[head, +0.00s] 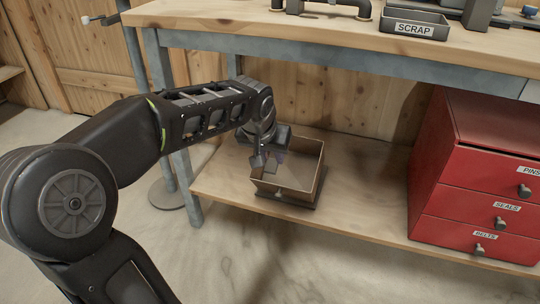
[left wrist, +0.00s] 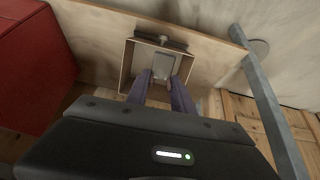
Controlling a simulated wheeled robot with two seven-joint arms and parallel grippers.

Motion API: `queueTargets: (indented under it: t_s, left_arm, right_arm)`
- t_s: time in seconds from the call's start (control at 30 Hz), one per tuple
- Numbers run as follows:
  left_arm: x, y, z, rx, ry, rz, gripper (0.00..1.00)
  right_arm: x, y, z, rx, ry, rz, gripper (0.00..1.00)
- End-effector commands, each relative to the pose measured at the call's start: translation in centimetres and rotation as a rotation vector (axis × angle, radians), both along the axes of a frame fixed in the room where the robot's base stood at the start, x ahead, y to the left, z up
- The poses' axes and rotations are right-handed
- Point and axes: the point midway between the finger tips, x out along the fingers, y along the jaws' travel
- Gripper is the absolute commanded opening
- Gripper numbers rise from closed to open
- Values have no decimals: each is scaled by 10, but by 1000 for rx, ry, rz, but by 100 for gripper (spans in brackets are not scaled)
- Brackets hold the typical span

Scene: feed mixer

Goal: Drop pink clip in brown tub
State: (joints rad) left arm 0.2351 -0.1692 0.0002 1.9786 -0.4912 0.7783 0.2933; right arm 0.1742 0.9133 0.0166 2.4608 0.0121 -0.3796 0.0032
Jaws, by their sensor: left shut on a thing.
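The brown tub (head: 318,180) is an open-topped box with thin walls and a small knob on its front, standing on the low wooden shelf. It also shows in the left wrist view (left wrist: 126,66). My left gripper (head: 266,160) points down into the tub's opening. In the left wrist view its two fingers (left wrist: 160,82) reach into the tub, with a pale grey block-like piece (left wrist: 163,66) at their tips. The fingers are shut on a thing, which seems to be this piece. I cannot make out any pink clip. My right gripper is out of view.
A red cabinet (head: 478,178) with drawers labelled PINS, SEALS and BELTS stands to the right on the shelf. The workbench top (head: 340,40) overhangs the shelf and carries a SCRAP tray (head: 413,28). A grey bench leg (head: 172,130) stands left of the tub.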

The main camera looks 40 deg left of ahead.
Motion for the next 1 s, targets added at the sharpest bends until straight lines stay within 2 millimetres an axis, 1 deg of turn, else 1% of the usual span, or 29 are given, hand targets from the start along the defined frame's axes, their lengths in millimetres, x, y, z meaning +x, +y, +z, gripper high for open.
queueTargets:
  t_s: [0.17,0.63,1.0]
  left_arm:
    - [16,5,-6,-1,3,-1,0]
    - [71,25,-21,-1,2,0,0]
    - [114,40,-35,0,3,0,0]
  right_arm:
    - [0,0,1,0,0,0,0]
    - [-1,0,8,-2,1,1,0]
    - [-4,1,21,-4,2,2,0]
